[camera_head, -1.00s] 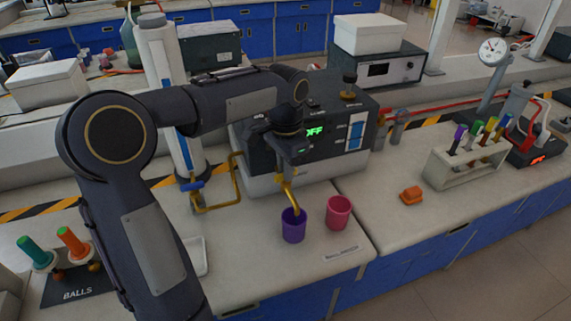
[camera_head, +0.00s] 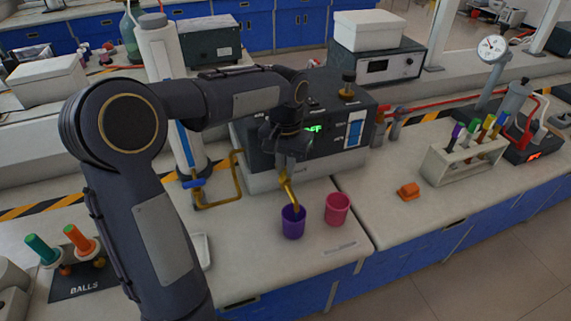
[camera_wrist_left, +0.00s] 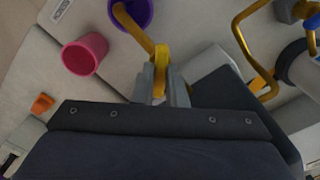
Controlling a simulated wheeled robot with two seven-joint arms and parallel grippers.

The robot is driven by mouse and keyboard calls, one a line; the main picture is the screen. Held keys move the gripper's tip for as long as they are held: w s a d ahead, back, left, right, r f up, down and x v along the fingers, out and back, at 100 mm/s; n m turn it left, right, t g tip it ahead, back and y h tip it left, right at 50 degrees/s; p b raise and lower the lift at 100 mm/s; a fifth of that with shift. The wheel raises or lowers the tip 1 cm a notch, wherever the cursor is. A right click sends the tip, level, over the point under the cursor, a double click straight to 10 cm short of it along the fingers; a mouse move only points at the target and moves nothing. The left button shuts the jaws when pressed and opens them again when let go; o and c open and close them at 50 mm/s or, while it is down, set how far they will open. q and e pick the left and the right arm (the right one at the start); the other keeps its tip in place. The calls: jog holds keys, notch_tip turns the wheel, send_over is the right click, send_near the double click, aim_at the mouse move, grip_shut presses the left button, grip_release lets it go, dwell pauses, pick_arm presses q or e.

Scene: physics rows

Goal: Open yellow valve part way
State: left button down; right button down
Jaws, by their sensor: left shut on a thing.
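My left gripper (camera_head: 287,168) hangs over the bench in front of the dark instrument. In the left wrist view its two grey fingers (camera_wrist_left: 162,84) are shut on a yellow valve (camera_wrist_left: 161,60), one finger on each side of it. A yellow spout (camera_head: 292,202) slopes from there down to a purple cup (camera_head: 292,224). The cup is cut off at the top of the wrist view (camera_wrist_left: 130,10). In the head view the gripper hides most of the valve, and I cannot tell how far it is turned.
A pink cup (camera_head: 337,209) stands right of the purple cup. Brown-yellow piping (camera_head: 238,180) runs beside the white cylinder (camera_head: 163,75). The dark instrument (camera_head: 345,115) is close behind my gripper. An orange block (camera_head: 408,191) and a tube rack (camera_head: 464,157) are farther right.

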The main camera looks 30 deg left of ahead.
pick_arm(q)
jog(key=shift+w, duration=0.1)
jog(key=c, duration=1.5)
grip_release()
jog(key=shift+o, duration=0.2)
jog(key=shift+r, duration=0.1)
notch_tip(320, 180, up, 8)
jog(key=shift+f+p, duration=0.15)
jog(key=shift+p, duration=0.2)
